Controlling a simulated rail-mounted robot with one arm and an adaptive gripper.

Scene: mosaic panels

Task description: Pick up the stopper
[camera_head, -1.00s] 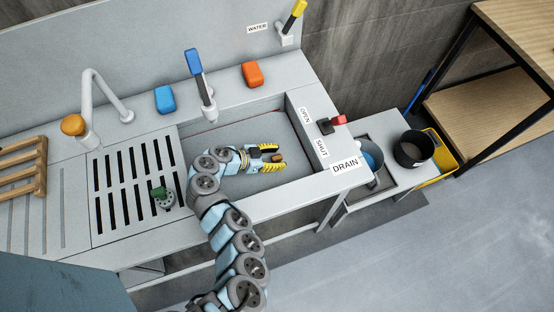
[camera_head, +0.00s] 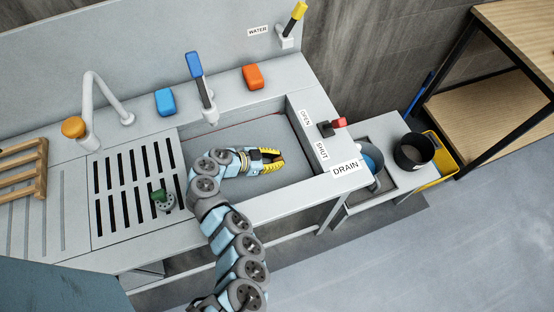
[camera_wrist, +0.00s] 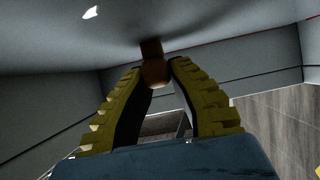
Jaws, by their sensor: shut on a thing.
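My gripper (camera_head: 274,160) is down inside the sink basin (camera_head: 292,176), with yellow ridged fingers. In the wrist view, the fingertips (camera_wrist: 155,72) are shut on a small brown, rounded thing with a blockier part beyond it, which I take as the stopper (camera_wrist: 154,73). It sits between the tips, close to the grey basin surface. In the head view it is mostly hidden by the fingers. I cannot tell whether it touches the basin.
A green-topped perforated piece (camera_head: 158,196) stands on the slotted drainboard (camera_head: 122,222). A blue-handled tap (camera_head: 196,68) rises behind the basin. A red-handled drain lever (camera_head: 338,123) is at the right rim. Basin walls surround my gripper.

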